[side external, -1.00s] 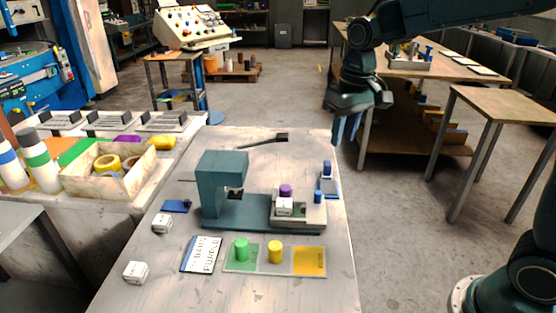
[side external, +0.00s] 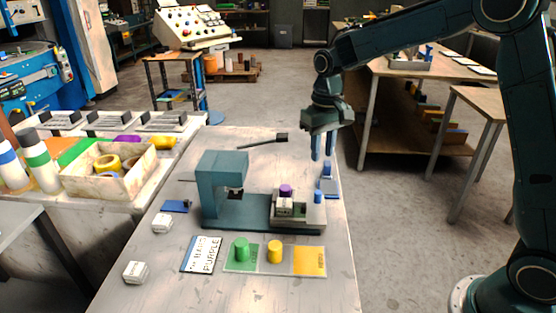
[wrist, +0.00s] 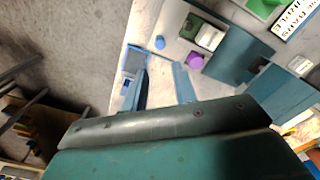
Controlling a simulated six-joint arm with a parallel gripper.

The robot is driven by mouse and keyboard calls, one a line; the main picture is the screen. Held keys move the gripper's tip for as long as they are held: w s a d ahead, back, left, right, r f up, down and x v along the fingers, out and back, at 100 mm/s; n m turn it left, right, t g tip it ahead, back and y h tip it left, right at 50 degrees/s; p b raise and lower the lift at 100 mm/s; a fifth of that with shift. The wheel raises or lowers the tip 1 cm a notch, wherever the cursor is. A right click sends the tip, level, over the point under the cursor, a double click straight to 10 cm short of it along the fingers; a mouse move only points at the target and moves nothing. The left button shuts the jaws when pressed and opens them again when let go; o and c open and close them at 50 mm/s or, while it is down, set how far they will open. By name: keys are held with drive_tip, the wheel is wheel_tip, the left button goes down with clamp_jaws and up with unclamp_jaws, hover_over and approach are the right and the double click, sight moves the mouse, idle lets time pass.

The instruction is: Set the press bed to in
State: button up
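The teal press (side external: 222,180) stands on the table. Its grey bed (side external: 312,222) sits out to the right of the press head, clear of it. My gripper (side external: 322,158) hangs above and behind the bed's right end, fingers pointing down, apart and empty. It touches nothing that I can see.
A small blue holder (side external: 329,185) stands right behind the bed, close below my gripper. A dark-ended rod (side external: 265,140) lies at the back. In front are a colour mat (side external: 309,261) with green and yellow dies, a printed card (side external: 201,254) and white dice-like blocks (side external: 135,272).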

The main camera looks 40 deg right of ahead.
sight(318, 192)
wheel_tip(318, 192, down, 12)
drive_tip(key=shift+f, duration=0.25)
idle(0.4)
drive_tip(key=shift+c, duration=0.2)
clamp_jaws()
